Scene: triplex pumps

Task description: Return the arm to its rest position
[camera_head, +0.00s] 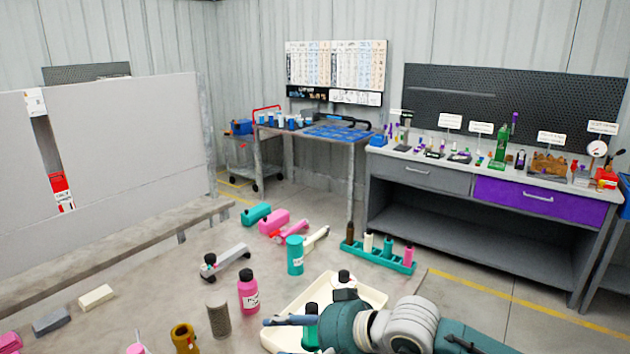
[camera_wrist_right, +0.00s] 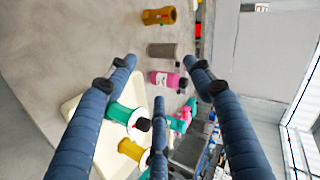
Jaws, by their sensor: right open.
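My right arm comes in from the lower right of the head view, and its gripper (camera_head: 290,321) is over the cream tray (camera_head: 318,284). In the right wrist view, the gripper's blue fingers (camera_wrist_right: 160,82) are spread wide with nothing between them. The tray (camera_wrist_right: 82,92) lies below the fingers, with a green-and-white part (camera_wrist_right: 122,114) and a yellow-and-white part (camera_wrist_right: 130,149) in it. My arm hides part of the tray in the head view. My left gripper is in neither view.
A pink bottle (camera_head: 248,291), a grey cylinder (camera_head: 218,319), a brass-coloured part (camera_head: 184,338) and a teal cylinder (camera_head: 295,255) stand near the tray. A teal rack (camera_head: 376,257) is behind it. A workbench (camera_head: 440,178) stands at the back right.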

